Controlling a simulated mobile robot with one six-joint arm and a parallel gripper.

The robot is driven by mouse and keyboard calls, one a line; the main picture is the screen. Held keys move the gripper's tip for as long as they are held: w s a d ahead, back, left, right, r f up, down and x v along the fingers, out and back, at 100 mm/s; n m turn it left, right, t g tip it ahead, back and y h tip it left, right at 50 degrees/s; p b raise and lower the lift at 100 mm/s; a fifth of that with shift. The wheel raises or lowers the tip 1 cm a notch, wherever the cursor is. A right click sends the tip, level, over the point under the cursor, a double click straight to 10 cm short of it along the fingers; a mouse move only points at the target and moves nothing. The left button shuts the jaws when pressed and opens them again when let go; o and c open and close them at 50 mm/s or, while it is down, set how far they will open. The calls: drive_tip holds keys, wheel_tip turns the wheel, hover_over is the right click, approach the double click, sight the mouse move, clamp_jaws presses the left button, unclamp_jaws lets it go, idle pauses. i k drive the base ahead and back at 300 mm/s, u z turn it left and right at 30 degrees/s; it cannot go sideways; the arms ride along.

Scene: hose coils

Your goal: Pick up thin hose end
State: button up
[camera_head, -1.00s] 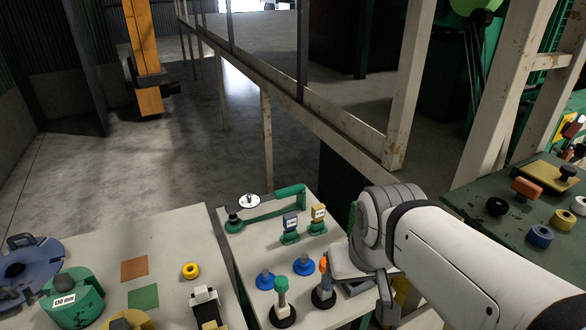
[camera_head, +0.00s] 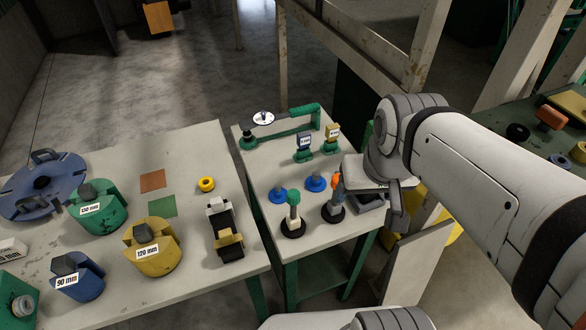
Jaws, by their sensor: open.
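My gripper (camera_head: 380,202) hangs below my wrist at the right edge of the small middle table (camera_head: 262,187). It is open, and its tips are partly hidden by its own body. I cannot make out a hose or a thin hose end for certain. One has a green top (camera_head: 293,196), and the nearer-to-gripper one has an orange top (camera_head: 337,181).
The left table (camera_head: 110,160) holds labelled green (camera_head: 100,212), yellow (camera_head: 150,255) and blue (camera_head: 78,280) blocks. A pale post (camera_head: 430,45) rises behind my arm.

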sight(293, 226)
drive_tip(key=z, duration=0.5)
drive_tip(key=k, duration=1.65)
drive_tip(key=u, duration=0.4)
drive_tip(key=i, duration=1)
drive_tip(key=u, duration=0.1)
